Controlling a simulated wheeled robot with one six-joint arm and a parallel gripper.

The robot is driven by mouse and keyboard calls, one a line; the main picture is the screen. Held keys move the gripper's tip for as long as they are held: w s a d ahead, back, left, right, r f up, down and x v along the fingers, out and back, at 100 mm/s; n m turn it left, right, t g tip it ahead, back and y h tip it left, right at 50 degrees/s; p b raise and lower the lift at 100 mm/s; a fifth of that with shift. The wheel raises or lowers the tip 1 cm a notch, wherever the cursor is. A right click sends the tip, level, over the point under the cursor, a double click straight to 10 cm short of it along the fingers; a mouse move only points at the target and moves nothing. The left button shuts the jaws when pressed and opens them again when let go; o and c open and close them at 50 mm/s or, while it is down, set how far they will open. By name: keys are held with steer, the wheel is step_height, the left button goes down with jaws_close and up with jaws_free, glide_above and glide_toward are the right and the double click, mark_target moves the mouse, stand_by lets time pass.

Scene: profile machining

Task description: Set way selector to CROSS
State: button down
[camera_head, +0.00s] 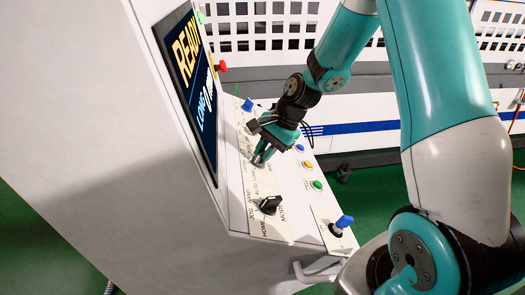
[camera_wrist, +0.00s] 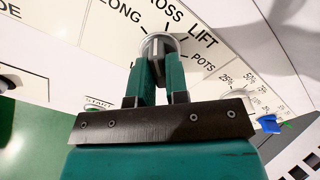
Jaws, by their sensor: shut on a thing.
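The way selector (camera_wrist: 158,41) is a round grey knob in the upper middle of the wrist view. Printed labels LONG, CROSS (cut by the picture's edge), LIFT and POTS fan out around it. My gripper (camera_wrist: 159,63) is shut on this knob, one green finger on each side. The fingers cover part of the knob, and I cannot tell for certain which label it points to. In the head view my gripper (camera_head: 262,157) is down at the sloped panel, hiding the knob. The screen (camera_head: 189,83) reads READY, with LONG and a number below.
The panel also holds a black MODE knob (camera_head: 269,205), a blue knob (camera_head: 342,222) at the near corner, another blue knob (camera_head: 248,104) at the far end, and blue, yellow and green buttons (camera_head: 309,165) along the right edge. A red knob (camera_head: 221,67) sits beyond the screen.

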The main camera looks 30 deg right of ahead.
stand_by(0.3)
steer(key=shift+m, duration=0.3)
steer(key=shift+r+p, duration=0.1)
steer(key=shift+p, duration=0.35)
steer(key=m+p, duration=0.3)
steer(key=m, duration=0.1)
steer(key=c, duration=1)
jaws_free()
